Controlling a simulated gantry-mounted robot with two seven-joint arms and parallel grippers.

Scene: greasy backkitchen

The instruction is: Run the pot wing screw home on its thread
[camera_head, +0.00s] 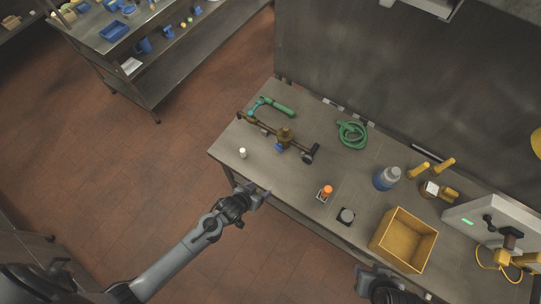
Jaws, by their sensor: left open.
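A brass pot-like fitting (285,134) stands on a dark pipe assembly on the steel bench (305,180). A small blue part (279,147) shows at its lower left. The wing screw is too small to make out for certain, and I cannot tell how it sits on its thread. My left gripper (262,194) is open and empty at the front edge of the bench, below and left of the fitting and apart from it. My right gripper (378,280) is at the bottom, in front of the bench; its fingers are not clear.
A small white piece (242,153), an orange-topped item (326,191) and a dark block (346,215) lie near the front edge. The bench between fitting and orange item is clear.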

